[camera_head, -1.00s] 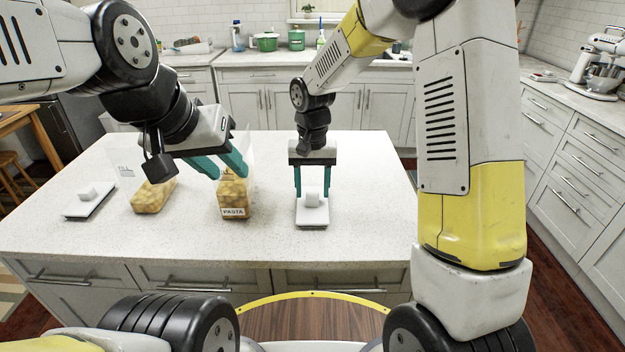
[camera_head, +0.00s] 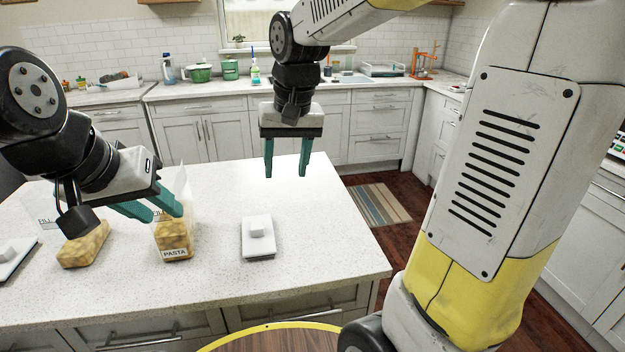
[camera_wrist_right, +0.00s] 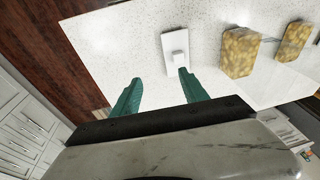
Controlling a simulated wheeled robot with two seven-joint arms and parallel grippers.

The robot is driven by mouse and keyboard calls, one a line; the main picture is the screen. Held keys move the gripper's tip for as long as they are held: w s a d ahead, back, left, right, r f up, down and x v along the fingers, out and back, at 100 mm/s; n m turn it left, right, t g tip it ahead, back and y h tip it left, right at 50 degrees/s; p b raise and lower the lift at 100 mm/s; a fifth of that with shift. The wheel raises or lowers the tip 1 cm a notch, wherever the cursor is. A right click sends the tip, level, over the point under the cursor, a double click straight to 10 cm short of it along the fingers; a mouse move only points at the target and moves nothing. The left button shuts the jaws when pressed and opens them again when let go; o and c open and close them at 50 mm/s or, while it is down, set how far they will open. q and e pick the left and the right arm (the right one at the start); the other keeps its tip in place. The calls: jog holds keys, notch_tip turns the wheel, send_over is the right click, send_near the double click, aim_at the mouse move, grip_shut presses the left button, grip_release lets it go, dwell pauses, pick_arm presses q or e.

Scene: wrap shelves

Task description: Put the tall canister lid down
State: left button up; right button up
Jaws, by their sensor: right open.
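The tall canister lid (camera_head: 258,246) is a white slab with a small block knob. It lies flat on the pale counter (camera_head: 325,235), right of the clear canister (camera_head: 175,240) marked PASTA. My right gripper (camera_head: 287,173) is open and empty, raised above the counter behind the lid and apart from it. The wrist view shows the lid (camera_wrist_right: 171,60) beyond my right fingertips (camera_wrist_right: 158,76). My left gripper (camera_head: 164,212) is at the upper part of the PASTA canister, fingers spaced apart; whether they press on it is unclear. The canister's top is partly hidden by the fingers.
The counter right of and behind the tall canister lid is clear.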

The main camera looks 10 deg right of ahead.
jog(key=s+d+r+t+y, duration=0.1)
jog(key=s+d+t, duration=0.2)
jog(key=s, duration=0.9)
jog(key=d, duration=0.3)
jog(key=shift+s+d+r+t, duration=0.2)
jog(key=shift+s+d+t, duration=0.15)
jog(key=shift+t, duration=0.05)
